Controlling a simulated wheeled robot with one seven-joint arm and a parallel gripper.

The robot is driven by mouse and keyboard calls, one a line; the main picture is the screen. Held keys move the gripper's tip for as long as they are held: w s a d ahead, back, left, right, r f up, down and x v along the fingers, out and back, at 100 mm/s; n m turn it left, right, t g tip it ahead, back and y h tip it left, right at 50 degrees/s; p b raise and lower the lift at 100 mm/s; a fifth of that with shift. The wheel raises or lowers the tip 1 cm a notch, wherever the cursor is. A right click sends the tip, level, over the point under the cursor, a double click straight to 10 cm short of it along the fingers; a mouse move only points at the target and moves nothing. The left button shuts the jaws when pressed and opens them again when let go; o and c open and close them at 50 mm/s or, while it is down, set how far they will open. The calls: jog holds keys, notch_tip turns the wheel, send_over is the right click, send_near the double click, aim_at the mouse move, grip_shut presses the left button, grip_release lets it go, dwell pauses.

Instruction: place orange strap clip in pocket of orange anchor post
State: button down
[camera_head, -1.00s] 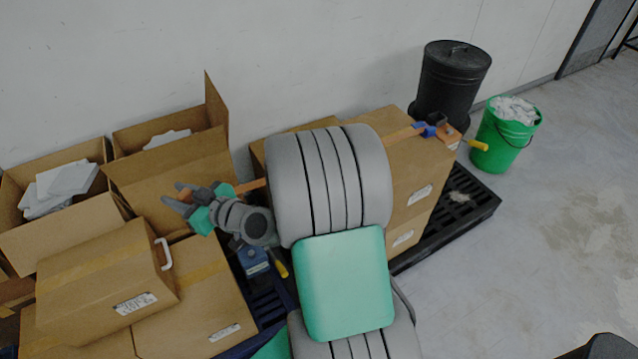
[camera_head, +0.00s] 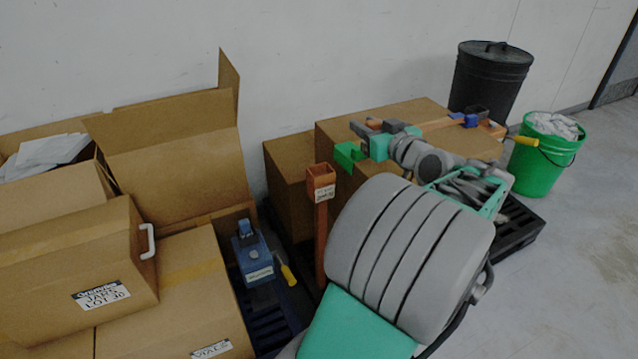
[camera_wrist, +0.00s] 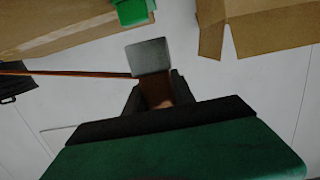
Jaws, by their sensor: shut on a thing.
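The orange anchor post (camera_head: 320,215) stands upright in front of the cartons, with an open square pocket at its top and a white label. My gripper (camera_head: 366,127) is over the tall carton, to the right of and above the post, apart from it. In the wrist view my gripper (camera_wrist: 156,95) is shut on the orange strap clip (camera_wrist: 155,88), partly hidden between the dark fingers. A grey square piece (camera_wrist: 150,56) shows just beyond it. The orange strap (camera_head: 438,124) runs from near my gripper across the carton top to a blue ratchet (camera_head: 471,119).
A bright green bracket (camera_head: 348,154) sits at the carton (camera_head: 395,115) edge near my gripper. A blue ratchet device (camera_head: 252,258) with a yellow handle stands left of the post. Open and closed cartons fill the left. A green bucket (camera_head: 545,160) and black bin (camera_head: 488,80) are right.

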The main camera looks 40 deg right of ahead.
jog(key=w+a+f+b, duration=0.2)
jog(key=w+f, duration=0.4)
jog(key=w+a+f+b, duration=0.1)
jog(key=w+a+f, duration=0.1)
jog(key=w+f, duration=0.4)
jog(key=shift+w+a+f+b, duration=0.15)
jog(key=shift+a+f+b, duration=0.1)
jog(key=shift+b, duration=0.15)
jog(key=shift+f, duration=0.1)
jog(key=c, duration=1.1)
grip_release()
jog(key=shift+o, duration=0.2)
